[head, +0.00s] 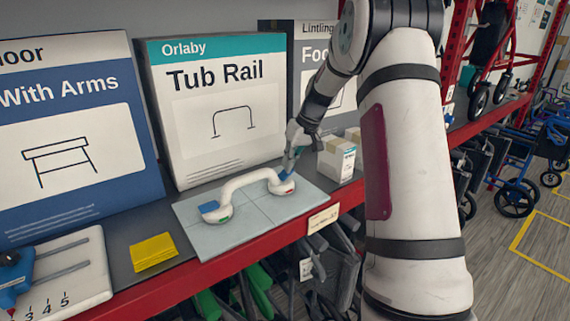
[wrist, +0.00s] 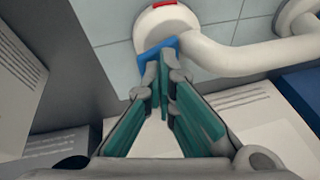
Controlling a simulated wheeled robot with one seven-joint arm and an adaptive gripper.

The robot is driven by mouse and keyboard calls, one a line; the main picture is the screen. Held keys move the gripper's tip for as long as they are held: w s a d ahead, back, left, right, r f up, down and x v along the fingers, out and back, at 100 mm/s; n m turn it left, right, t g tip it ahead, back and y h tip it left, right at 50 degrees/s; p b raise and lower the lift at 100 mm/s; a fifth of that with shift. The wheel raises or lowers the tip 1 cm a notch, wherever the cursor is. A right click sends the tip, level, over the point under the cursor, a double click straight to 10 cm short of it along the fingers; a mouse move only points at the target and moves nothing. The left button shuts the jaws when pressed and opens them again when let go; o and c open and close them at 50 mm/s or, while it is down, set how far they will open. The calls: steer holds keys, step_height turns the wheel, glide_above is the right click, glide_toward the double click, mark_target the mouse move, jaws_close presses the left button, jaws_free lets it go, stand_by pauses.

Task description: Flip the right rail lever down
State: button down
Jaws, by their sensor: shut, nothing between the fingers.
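The white tub rail (head: 246,182) is fixed on a pale tiled panel (head: 222,236) on the shelf. Its left foot has a blue lever (head: 209,206) and a green mark. Its right foot (head: 282,187) has a red mark, which also shows in the wrist view. The right lever is blue (wrist: 142,62) in the wrist view, at the edge of the right foot (wrist: 165,28). In the head view my gripper (head: 289,165) largely hides it. My gripper (wrist: 160,82) is shut and empty, its fingertips right at this lever. I cannot tell whether they touch.
Large product boxes, including the Tub Rail box (head: 222,110), stand behind the panel. A small white carton (head: 337,160) sits right of it. The red shelf edge (head: 240,262) runs in front.

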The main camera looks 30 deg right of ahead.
steer(key=y, duration=0.1)
steer(key=d+f+y+b, duration=0.1)
steer(key=y, duration=0.1)
steer(key=shift+d+f+m, duration=0.15)
steer(key=shift+d+m, duration=0.05)
steer(key=shift+m, duration=0.1)
steer(key=shift+a, duration=0.1)
steer(key=shift+a+p, duration=0.35)
steer(key=shift+a, duration=0.35)
